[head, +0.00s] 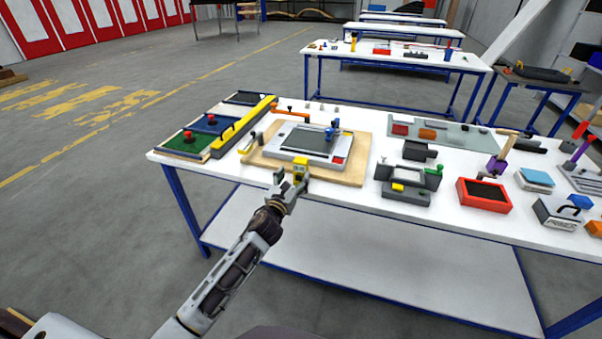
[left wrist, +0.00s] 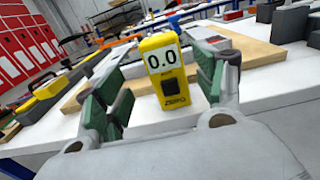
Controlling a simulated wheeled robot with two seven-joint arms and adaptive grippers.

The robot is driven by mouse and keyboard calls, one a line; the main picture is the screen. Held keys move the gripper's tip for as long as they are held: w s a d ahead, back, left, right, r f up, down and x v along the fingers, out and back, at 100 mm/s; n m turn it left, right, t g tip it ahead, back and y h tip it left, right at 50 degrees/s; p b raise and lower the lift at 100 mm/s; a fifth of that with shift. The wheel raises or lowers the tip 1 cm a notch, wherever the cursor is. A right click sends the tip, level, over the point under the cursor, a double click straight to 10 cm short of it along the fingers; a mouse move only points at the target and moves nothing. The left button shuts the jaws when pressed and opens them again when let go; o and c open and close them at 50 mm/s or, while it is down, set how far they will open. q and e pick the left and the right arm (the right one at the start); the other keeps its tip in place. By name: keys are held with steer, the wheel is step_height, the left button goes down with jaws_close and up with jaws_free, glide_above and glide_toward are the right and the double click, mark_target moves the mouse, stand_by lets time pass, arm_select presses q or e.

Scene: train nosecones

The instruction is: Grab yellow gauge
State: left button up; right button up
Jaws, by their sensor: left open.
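The yellow gauge (head: 300,167) stands upright near the front edge of the white table, in front of the wooden board. In the left wrist view the yellow gauge (left wrist: 163,70) shows a display reading 0.0 and a dark button marked ZERO. My left gripper (head: 291,183) is open, with its green-padded fingers (left wrist: 158,100) on either side of the gauge. I see a gap on the left side; whether the right finger touches it I cannot tell. My right gripper is not in view.
A wooden board (head: 258,162) with a grey device (head: 303,147) lies just behind the gauge. A long yellow level (head: 243,126) lies to the left.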

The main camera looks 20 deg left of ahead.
mark_target(299, 169)
arm_select(q)
steer(key=shift+w, duration=0.7)
steer(key=shift+w+d+r, duration=0.1)
steer(key=shift+w+d, duration=0.1)
steer(key=shift+w, duration=0.55)
steer(key=shift+w+d+r, duration=0.1)
steer(key=shift+w+d, duration=0.05)
steer(key=shift+w, duration=1.7)
steer(key=shift+c, duration=1.2)
steer(key=c, duration=0.9)
steer(key=shift+c, duration=1)
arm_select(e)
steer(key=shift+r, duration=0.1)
